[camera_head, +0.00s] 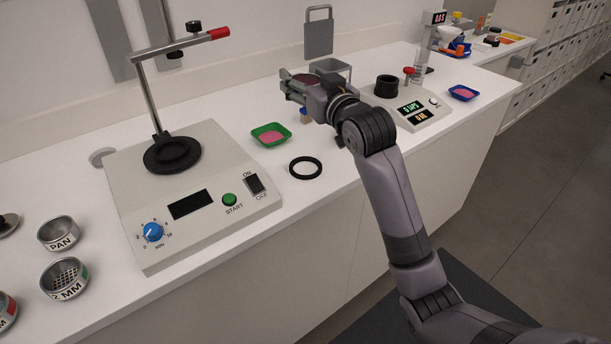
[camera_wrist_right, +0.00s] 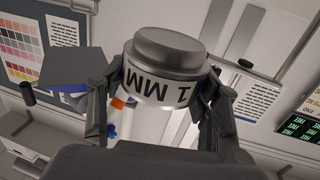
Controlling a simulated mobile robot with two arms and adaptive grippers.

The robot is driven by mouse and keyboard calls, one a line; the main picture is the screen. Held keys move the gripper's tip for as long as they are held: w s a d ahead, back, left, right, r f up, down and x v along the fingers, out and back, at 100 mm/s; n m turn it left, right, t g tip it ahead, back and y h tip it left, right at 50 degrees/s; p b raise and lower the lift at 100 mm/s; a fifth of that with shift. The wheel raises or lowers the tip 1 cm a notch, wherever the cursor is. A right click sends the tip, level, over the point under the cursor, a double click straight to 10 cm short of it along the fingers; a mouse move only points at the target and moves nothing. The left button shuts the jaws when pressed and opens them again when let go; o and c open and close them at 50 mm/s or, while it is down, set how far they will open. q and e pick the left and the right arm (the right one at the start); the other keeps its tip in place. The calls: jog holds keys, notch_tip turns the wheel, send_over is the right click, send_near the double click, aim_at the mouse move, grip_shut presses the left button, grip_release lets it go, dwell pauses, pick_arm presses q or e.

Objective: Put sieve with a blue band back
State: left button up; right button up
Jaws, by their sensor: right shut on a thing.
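My right gripper (camera_head: 301,87) is raised over the back of the counter, behind the green tray. In the right wrist view it is shut (camera_wrist_right: 166,100) around a grey metal sieve (camera_wrist_right: 168,72) with a white label reading "1 MM", upside down in that view. No blue band can be made out on its visible side. In the head view the sieve is mostly hidden by the gripper. At the lower left stand a "2 MM" sieve with a green mark (camera_head: 64,279), a "PAN" (camera_head: 58,233) and a cut-off sieve with a red mark (camera_head: 7,311). My left gripper is out of view.
A shaker (camera_head: 190,190) with an upright post and arm stands left of centre. A green tray of pink powder (camera_head: 271,134) and a black ring (camera_head: 305,167) lie beside it.

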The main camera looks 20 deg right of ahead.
notch_tip(320, 180, down, 15)
jog(key=shift+w+r, duration=0.1)
jog(key=shift+r, duration=0.1)
jog(key=shift+f+b, duration=0.35)
jog(key=shift+f, duration=2)
jog(key=o, duration=1.2)
jog(key=shift+f, duration=0.15)
jog(key=s, duration=0.4)
jog(key=s+d, duration=0.1)
jog(key=s, duration=0.3)
jog(key=s+d, duration=0.1)
jog(key=s, duration=0.3)
